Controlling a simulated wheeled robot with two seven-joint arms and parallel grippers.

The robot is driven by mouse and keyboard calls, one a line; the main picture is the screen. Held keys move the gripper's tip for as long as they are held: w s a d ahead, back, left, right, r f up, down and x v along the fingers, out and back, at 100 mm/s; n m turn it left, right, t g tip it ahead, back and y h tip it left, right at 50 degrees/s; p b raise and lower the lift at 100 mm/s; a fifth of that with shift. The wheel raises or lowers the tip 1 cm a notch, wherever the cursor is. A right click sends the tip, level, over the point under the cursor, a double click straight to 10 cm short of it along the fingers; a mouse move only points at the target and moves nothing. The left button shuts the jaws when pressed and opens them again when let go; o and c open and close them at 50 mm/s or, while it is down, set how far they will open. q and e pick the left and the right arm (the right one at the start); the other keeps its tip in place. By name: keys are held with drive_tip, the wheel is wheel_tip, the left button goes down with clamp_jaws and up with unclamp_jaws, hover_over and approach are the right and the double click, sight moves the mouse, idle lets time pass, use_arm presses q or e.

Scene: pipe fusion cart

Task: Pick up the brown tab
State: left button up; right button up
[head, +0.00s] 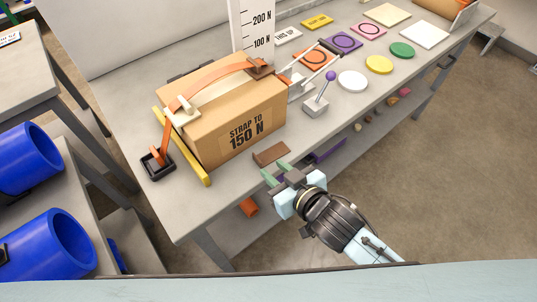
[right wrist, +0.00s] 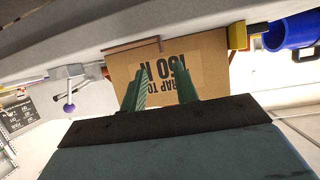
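The brown tab (head: 270,152) is a small flat brown piece at the front edge of the grey table, in front of the cardboard box (head: 236,118). In the right wrist view the tab (right wrist: 132,46) shows nearly edge-on as a thin brown strip along the table edge. My right gripper (head: 275,174) has green fingers and is just in front of the tab, apart from it. In the right wrist view the fingers (right wrist: 164,85) are spread with nothing between them. My left gripper is not in view.
The box, marked "STRAP TO 150 N", has an orange strap (head: 222,82) over it and stands behind the tab. A purple-knobbed lever (head: 318,102) stands to its right. Coloured discs and squares lie farther right. Blue cylinders (head: 55,245) are at the left.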

sight(257, 158)
drive_tip(key=b+x, duration=0.1)
drive_tip(key=x, duration=0.7)
drive_tip(key=shift+a+f, duration=0.15)
drive_tip(key=shift+a, duration=0.1)
clamp_jaws()
